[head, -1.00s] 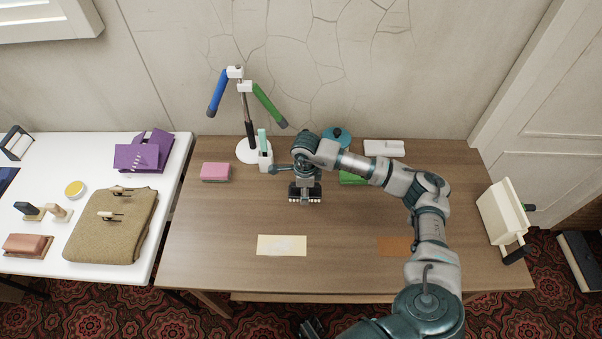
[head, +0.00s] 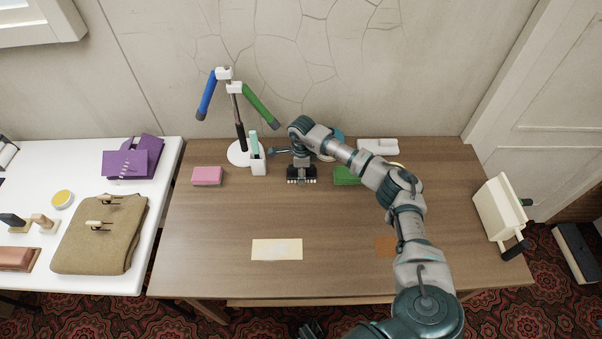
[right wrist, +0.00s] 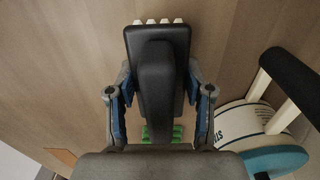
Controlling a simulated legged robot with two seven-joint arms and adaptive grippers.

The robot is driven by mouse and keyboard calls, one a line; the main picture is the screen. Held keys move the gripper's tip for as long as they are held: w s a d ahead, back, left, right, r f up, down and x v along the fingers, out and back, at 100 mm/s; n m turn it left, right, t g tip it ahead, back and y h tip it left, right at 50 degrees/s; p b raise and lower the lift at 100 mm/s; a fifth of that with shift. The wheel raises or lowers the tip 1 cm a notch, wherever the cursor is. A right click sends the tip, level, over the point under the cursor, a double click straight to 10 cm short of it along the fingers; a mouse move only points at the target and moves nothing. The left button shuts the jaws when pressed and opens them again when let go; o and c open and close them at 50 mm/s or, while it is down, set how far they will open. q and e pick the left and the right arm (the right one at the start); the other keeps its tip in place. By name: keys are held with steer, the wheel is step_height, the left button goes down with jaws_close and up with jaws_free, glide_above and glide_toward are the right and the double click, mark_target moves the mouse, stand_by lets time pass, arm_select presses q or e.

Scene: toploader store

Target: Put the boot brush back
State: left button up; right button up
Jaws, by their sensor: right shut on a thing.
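The boot brush (head: 301,173) is black with a row of white bristle tufts. My right gripper (head: 301,167) is shut on it, over the back part of the brown table (head: 215,235). In the right wrist view, the brush (right wrist: 159,65) sits between the two fingers of the gripper (right wrist: 160,120), with white tufts showing past its far end. I cannot tell whether the brush touches the table. My left gripper (head: 310,329) shows only partly at the bottom edge of the head view; its jaw state is unclear.
A pink block (head: 207,176), a white lamp-like stand (head: 238,153) and a green block (head: 346,176) are near the brush. A cream caddy (head: 500,214) stands right. The table's middle is clear.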

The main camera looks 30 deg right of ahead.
steer(key=o, duration=1.2)
steer(key=shift+d, duration=0.15)
arm_select(q)
steer(key=shift+d+r, duration=0.1)
steer(key=shift+d, duration=0.05)
arm_select(e)
steer(key=shift+r, duration=0.1)
step_height(320, 180, up, 11)
steer(key=shift+f+p, duration=0.15)
steer(key=shift+p, duration=0.45)
arm_select(q)
steer(key=shift+s+f, duration=0.15)
steer(key=shift+f, duration=1.7)
arm_select(e)
steer(key=shift+r, duration=0.6)
